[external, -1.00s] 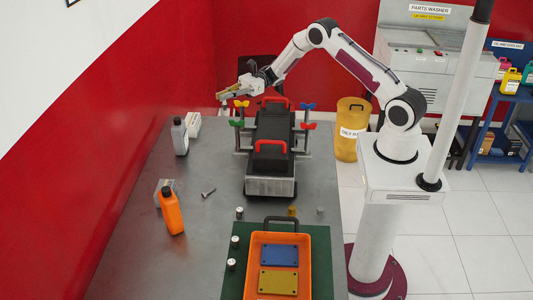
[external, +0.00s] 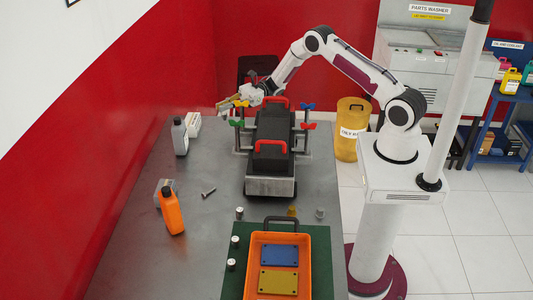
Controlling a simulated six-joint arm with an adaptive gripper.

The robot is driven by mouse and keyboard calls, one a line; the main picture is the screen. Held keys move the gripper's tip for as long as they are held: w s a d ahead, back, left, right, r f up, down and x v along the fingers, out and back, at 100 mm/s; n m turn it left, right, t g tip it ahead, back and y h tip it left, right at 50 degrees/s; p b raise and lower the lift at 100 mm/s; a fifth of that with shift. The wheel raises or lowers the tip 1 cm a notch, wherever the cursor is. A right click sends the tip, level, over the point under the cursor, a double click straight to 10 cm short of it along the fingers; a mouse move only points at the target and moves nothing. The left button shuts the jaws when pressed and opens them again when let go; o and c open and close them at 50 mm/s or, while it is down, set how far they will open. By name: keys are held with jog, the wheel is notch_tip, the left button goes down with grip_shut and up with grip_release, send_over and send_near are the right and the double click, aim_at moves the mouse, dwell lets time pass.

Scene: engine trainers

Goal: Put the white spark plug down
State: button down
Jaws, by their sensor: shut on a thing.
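My gripper (external: 226,105) is at the far end of the bench, left of the engine trainer's back end and near its coloured T-handles (external: 236,124). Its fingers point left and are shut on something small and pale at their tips. This appears to be the white spark plug, but it is too small and too covered to make out clearly. I cannot tell whether it touches the grey bench (external: 150,245). The dark engine trainer (external: 270,185) has red grips on top and stands in the middle of the bench.
An orange tray (external: 253,272) sits on a green mat (external: 323,270). The left front bench is clear.

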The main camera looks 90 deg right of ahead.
aim_at(225, 116)
jog(key=shift+f, duration=1)
jog(key=shift+f, duration=0.15)
jog(key=shift+f, duration=1.75)
jog(key=shift+f, duration=0.15)
jog(key=c, duration=2.2)
grip_release()
jog(key=shift+s+d+r, duration=0.2)
jog(key=shift+s+d, duration=0.2)
jog(key=shift+d, duration=0.05)
jog(key=v, duration=1)
jog(key=shift+s+d, duration=0.2)
jog(key=shift+s, duration=0.15)
